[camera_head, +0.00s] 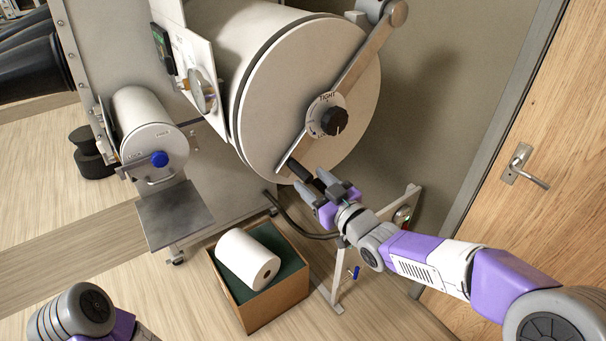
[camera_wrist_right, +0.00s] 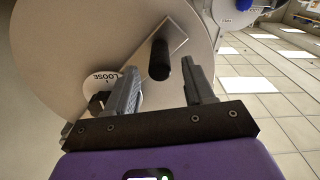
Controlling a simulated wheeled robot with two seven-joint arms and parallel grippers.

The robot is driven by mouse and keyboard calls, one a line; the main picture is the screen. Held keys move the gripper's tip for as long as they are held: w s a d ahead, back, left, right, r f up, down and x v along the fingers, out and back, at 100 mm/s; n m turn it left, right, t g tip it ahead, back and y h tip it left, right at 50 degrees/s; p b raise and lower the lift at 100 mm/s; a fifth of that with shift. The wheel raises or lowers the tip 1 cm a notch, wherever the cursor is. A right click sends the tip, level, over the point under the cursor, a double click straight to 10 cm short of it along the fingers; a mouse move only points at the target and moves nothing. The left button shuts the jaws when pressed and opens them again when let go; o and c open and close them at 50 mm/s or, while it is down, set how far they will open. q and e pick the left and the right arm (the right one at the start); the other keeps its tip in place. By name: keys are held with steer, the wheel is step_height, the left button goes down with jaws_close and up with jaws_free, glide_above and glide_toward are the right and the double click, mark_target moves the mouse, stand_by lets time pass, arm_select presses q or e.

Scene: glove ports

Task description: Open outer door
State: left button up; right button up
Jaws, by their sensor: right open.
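The large round outer door (camera_head: 300,95) is a white disc closing the end of a wide cylinder. A grey bar (camera_head: 362,62) crosses it diagonally, with a black knob (camera_head: 334,121) at its middle on a dial marked TIGHT. A black handle (camera_head: 300,171) sticks out at the bar's lower end; it also shows in the right wrist view (camera_wrist_right: 160,60). My right gripper (camera_head: 318,184) is open at this handle. In the wrist view the handle appears between the fingertips (camera_wrist_right: 162,75), with gaps beside it; contact cannot be told. Only part of my left arm shows at bottom left.
A smaller round door (camera_head: 148,140) with a blue knob is at left, above a grey shelf (camera_head: 175,213). A box (camera_head: 262,310) holding a white roll (camera_head: 248,259) stands on the floor below. A stand (camera_head: 345,270) and wooden door (camera_head: 550,130) are at right.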

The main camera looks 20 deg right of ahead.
steer(key=shift+x, duration=2.25)
steer(key=shift+c, duration=0.5)
jaws_close()
